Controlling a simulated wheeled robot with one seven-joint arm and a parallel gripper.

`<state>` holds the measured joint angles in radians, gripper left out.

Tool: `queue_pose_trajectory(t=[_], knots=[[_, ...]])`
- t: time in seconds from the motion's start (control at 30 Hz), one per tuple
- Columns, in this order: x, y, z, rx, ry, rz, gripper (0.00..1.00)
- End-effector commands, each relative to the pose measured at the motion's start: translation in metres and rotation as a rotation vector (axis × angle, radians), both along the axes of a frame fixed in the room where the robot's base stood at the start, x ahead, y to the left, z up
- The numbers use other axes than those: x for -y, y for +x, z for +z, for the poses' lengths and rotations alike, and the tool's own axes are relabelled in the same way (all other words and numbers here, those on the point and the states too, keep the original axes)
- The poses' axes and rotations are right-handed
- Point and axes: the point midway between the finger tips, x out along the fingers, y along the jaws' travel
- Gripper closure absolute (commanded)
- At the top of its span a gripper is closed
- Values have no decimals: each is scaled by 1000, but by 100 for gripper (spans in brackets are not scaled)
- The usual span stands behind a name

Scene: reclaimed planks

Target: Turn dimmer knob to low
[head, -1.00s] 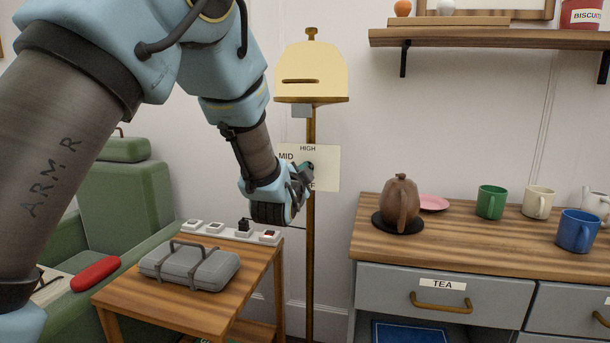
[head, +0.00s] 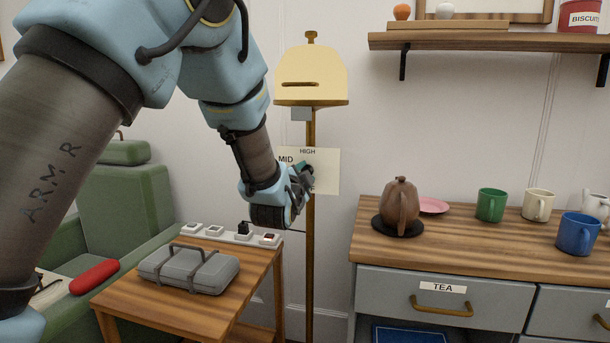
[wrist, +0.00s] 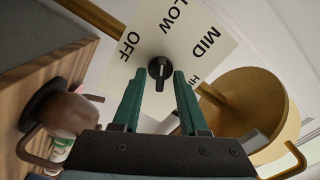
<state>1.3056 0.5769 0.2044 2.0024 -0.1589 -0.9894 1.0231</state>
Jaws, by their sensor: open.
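The dimmer knob (wrist: 160,68) is black, with a raised grip bar, and sits on a white plate (wrist: 215,30) marked OFF, LOW, MID and HIGH in the wrist view. I cannot tell surely which mark it points to. My gripper (wrist: 160,74) is open, its two green fingers to either side of the knob with a gap on each side. How deep the fingertips reach is unclear. In the head view my gripper (head: 304,173) is in front of the plate (head: 327,172), hiding the knob and the LOW and OFF marks.
The plate is on a brass stand (head: 310,250) with a cream shade (head: 311,72) above. A side table (head: 245,290) with a grey case (head: 188,268) and a power strip (head: 240,236) is below my arm. A counter (head: 470,240) with a brown teapot (head: 400,205) is right.

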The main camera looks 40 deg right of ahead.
Motion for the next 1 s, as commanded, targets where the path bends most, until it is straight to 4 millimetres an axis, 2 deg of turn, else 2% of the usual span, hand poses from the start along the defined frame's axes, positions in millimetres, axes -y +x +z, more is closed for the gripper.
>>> queue_pose_trajectory(t=[0.27, 0.7, 0.83, 1.0], knots=[[-8, -6, 0, 0, 0, 0, 57], [-76, -49, 0, 0, -2, 0, 57], [-87, -56, 0, -1, -1, 0, 57], [-91, -59, 0, 0, 0, 0, 57]])
